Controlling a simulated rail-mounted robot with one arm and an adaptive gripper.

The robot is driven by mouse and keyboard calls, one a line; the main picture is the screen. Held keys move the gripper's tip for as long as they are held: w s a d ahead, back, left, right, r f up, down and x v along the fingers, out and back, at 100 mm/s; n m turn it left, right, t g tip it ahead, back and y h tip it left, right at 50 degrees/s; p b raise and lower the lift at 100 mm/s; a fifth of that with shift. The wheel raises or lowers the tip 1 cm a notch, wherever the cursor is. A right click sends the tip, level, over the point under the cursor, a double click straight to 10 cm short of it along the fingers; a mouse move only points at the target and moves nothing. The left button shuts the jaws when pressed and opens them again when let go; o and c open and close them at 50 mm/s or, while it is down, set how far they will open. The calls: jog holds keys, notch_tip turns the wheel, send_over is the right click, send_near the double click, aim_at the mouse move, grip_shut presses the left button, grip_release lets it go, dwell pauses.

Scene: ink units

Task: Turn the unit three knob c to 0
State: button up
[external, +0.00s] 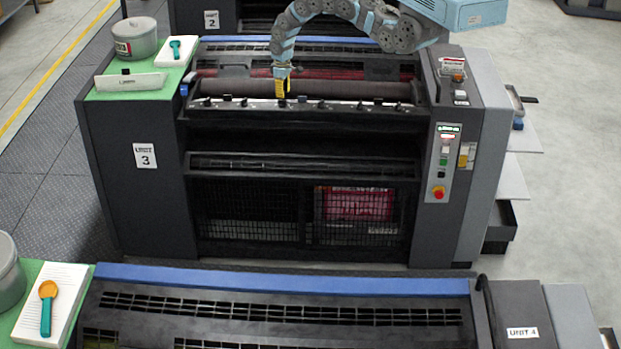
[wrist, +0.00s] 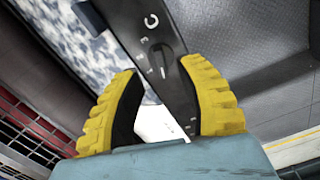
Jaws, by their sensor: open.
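Unit three (external: 150,200) is a dark press with a "UNIT 3" label on its front left. A row of small dark knobs runs along its light rail (external: 345,105). My gripper (external: 282,97) points down at this rail, left of its middle. In the wrist view, its two yellow ribbed fingers (wrist: 160,70) are open. Between and beyond their tips is a dark knob (wrist: 160,58) with a light pointer line, on a dark strip with a white letter "C" (wrist: 151,21) and small scale marks. The exact pointer reading and any finger contact cannot be told.
Neighbouring knobs stand close on both sides along the rail. A dark roller (external: 330,88) lies just behind it. A control panel (external: 441,160) with buttons is at the right. A green side top (external: 120,90) at the left holds a grey tub (external: 135,40).

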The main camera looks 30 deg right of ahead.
jog(key=shift+w+r, duration=0.15)
jog(key=shift+r, duration=0.7)
jog(key=shift+w+r, duration=0.1)
jog(key=shift+r, duration=0.7)
jog(key=shift+s+r, duration=0.2)
jog(key=shift+r, duration=1.95)
